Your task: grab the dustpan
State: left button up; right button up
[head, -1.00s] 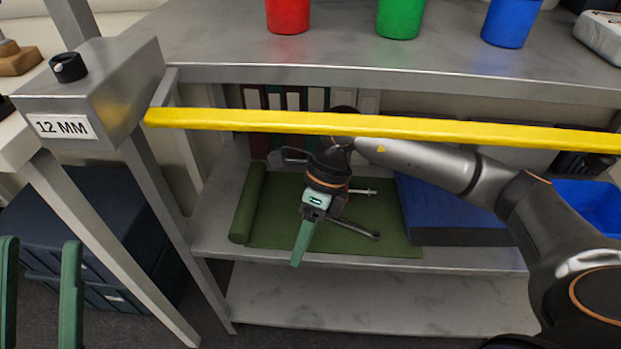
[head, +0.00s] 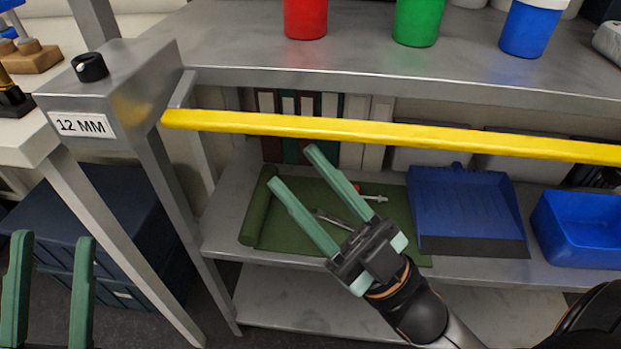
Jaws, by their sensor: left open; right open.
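The blue dustpan (head: 463,203) lies on the middle shelf, right of the green mat, with its dark lip toward the shelf's front edge. My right gripper (head: 292,166) is open and empty, with its green fingers pointing up and left over the green mat, to the left of the dustpan and apart from it. My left gripper (head: 50,240) is at the lower left edge, open and empty, fingers upright, far from the dustpan.
A yellow bar (head: 390,135) runs across the front above the shelf. The green mat (head: 262,225) holds some tools. A blue bin (head: 580,228) stands right of the dustpan. Red (head: 305,18), green (head: 418,22) and blue (head: 530,28) cups stand on the top surface.

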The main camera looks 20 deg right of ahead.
aim_at(456, 212)
jog(key=z, duration=1.8)
jog(key=i+u, duration=0.4)
